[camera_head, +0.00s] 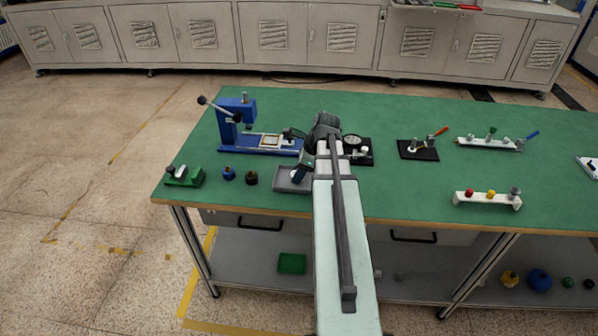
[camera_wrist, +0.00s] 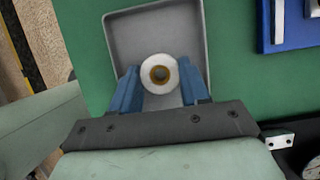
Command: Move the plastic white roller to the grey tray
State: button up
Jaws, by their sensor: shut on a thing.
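The white roller (camera_wrist: 158,74), with a brown ring and dark hole at its centre, is between the blue fingers of my gripper (camera_wrist: 160,88) in the wrist view. My gripper is shut on it. The grey tray (camera_wrist: 124,29) lies behind and under the roller in that view. In the head view the grey tray (camera_head: 287,184) is near the table's front edge, and my gripper (camera_head: 298,176) is over its right side. The roller is hidden in the head view. I cannot tell whether the roller touches the tray floor.
A blue press (camera_head: 238,125) stands behind the tray on the green table (camera_head: 400,185). Left of the tray are a black round part (camera_head: 251,178), a blue round part (camera_head: 229,173) and a green holder (camera_head: 184,177). A dial gauge stand (camera_head: 361,152) is to the right.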

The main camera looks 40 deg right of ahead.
jog(key=o, duration=1.1)
jog(key=shift+f, duration=0.1)
jog(key=shift+c, duration=0.2)
jog(key=v, duration=1.2)
